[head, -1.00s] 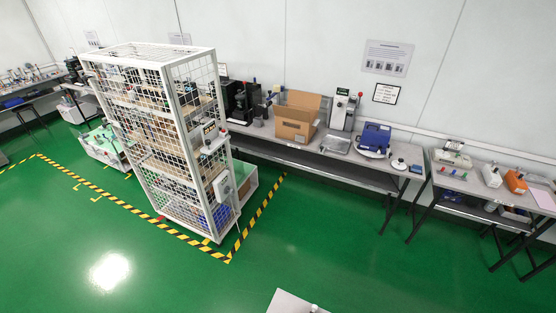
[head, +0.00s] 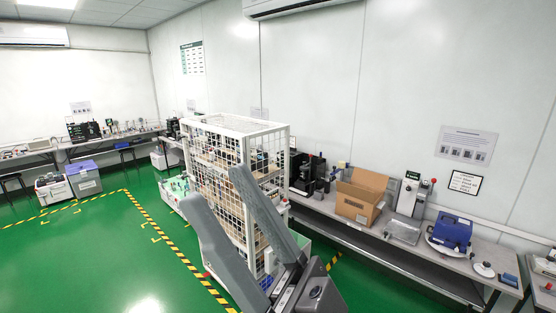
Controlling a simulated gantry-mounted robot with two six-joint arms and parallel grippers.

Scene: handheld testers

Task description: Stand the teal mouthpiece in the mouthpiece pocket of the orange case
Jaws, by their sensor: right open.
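My right gripper (head: 213,184) is raised in the lower middle of the head view, with its two long grey fingers spread apart. It is open, and nothing shows between the fingers. It appears in front of the white wire cage, which it partly hides. I cannot make out the teal mouthpiece or the orange case in this view. My left gripper is not in view.
A wall bench on the right holds an open cardboard box (head: 356,203), a metal tray (head: 403,231) and a blue device (head: 452,229). Open floor lies to the left.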

